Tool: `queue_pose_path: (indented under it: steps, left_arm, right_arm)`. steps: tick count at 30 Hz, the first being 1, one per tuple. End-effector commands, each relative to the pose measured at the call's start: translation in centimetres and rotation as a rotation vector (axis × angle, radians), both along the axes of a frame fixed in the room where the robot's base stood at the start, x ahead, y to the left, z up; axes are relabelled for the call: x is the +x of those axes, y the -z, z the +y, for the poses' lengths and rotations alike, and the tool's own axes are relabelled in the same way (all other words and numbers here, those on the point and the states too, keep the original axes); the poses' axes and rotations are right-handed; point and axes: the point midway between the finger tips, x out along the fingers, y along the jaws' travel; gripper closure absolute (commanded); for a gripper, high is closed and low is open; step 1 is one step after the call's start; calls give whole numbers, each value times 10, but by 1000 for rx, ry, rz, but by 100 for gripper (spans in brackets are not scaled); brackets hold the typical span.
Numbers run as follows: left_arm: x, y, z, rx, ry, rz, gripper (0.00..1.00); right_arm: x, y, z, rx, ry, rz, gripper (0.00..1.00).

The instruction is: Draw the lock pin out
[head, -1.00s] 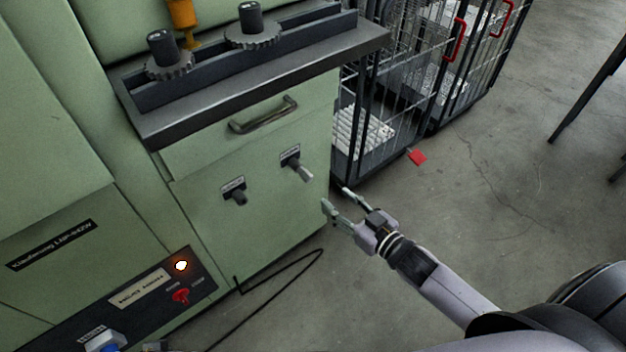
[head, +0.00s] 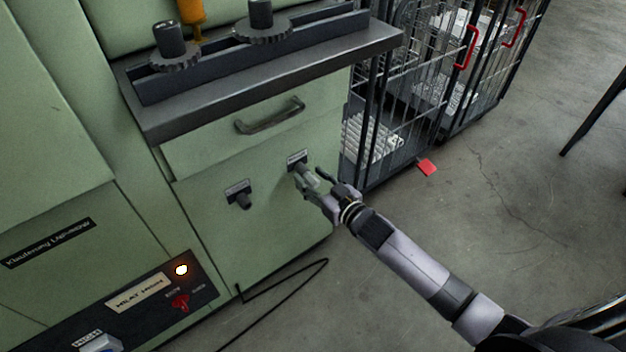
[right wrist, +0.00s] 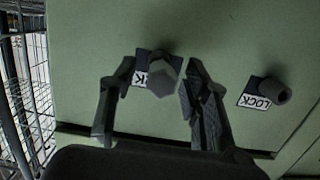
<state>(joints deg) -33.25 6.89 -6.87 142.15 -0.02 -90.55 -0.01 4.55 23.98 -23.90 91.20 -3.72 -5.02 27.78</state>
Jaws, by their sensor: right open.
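Two dark pins stick out of the green cabinet front below the drawer. The right pin (head: 303,168) has a label above it and a lighter outer end. The left pin (head: 242,201) also has a label. My right gripper (head: 311,181) is open at the right pin. In the right wrist view the pin's grey end (right wrist: 164,79) shows between the open fingers, with visible gaps and the label partly covered. The other pin (right wrist: 272,92) stands to the right there, beside a plate reading LOCK. My left gripper is out of view.
The drawer handle (head: 270,116) and the dark ledge (head: 270,79) jut out above the pins. Wire cage carts (head: 400,130) stand right of the cabinet. A black cable (head: 290,283) lies on the floor. A panel with a lit lamp (head: 181,270) is at lower left.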

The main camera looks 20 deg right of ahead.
Motion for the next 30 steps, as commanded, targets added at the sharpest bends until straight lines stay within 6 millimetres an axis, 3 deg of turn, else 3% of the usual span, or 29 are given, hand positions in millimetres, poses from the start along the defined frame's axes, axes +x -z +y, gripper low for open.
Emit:
queue_pose_path:
  steps: [4, 24, 30]
  left_arm:
    - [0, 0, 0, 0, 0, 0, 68]
    - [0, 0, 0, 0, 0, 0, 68]
    - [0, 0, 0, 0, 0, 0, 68]
  right_arm:
    - [0, 0, 0, 0, 0, 0, 56]
    - [0, 0, 0, 0, 0, 0, 100]
    - [0, 0, 0, 0, 0, -1, 100]
